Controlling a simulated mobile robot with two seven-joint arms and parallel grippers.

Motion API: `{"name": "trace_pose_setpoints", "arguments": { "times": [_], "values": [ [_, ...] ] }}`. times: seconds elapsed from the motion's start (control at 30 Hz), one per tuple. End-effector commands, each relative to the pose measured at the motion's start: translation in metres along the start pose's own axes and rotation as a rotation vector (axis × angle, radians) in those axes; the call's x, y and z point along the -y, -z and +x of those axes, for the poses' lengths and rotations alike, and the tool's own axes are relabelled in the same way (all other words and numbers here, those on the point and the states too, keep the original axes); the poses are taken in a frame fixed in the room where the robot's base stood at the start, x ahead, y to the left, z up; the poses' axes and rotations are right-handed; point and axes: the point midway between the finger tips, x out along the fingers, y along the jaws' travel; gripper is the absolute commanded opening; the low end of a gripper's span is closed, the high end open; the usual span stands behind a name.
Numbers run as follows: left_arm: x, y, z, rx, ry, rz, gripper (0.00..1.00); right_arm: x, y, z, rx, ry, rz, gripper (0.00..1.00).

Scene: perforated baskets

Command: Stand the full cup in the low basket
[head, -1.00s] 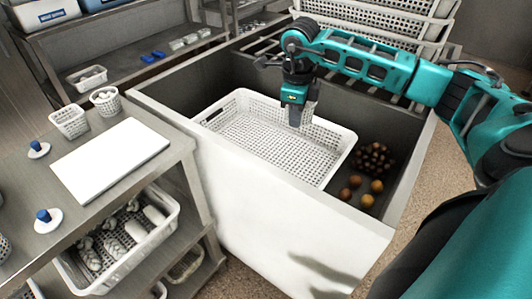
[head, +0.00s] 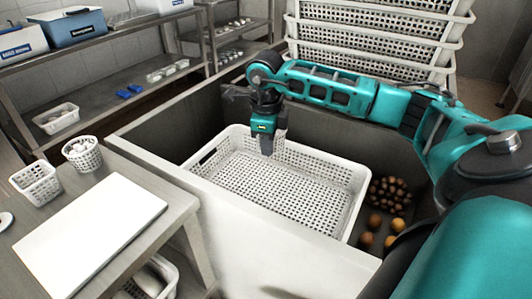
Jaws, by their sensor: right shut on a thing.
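The low basket (head: 265,199) is a white perforated tray inside a grey bin. My right gripper (head: 266,150) hangs over its far left part, pointing down. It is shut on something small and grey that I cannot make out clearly. Whether this touches the basket I cannot tell. A white perforated cup (head: 87,160) with white contents stands on the left table. A second perforated cup (head: 38,188) stands to its left and nearer. My left gripper is out of view.
A white board (head: 90,232) lies on the table (head: 165,190). Several round fruits (head: 390,241) and a dark nubbly heap (head: 388,192) lie right of the basket in the bin. Large white crates (head: 375,40) are stacked behind. A shelf (head: 100,95) with boxes stands at the back left.

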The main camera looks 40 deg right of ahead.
Motion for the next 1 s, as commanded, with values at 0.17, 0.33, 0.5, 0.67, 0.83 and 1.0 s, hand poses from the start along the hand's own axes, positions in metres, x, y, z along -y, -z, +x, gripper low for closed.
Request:
{"name": "trace_pose_setpoints", "arguments": {
  "times": [0.17, 0.33, 0.5, 0.67, 0.83, 1.0],
  "values": [
    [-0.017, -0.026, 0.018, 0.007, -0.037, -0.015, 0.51, -0.005, 0.0, 0.043, 0.001, 0.001, 0.001, 0.0],
    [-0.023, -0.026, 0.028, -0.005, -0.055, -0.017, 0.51, -0.007, 0.0, 0.063, 0.001, 0.001, 0.001, 0.0],
    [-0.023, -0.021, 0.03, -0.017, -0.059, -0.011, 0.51, -0.009, 0.0, 0.076, -0.001, 0.0, 0.001, 0.0],
    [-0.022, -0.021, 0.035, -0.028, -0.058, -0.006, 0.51, -0.014, 0.001, 0.113, -0.004, -0.003, 0.001, 0.0],
    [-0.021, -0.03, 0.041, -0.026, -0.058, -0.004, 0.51, -0.02, 0.001, 0.159, -0.003, -0.003, 0.001, 0.0],
    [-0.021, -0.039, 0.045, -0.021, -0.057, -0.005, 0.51, -0.024, 0.001, 0.2, -0.002, -0.002, 0.001, 0.0]
  ]
}}
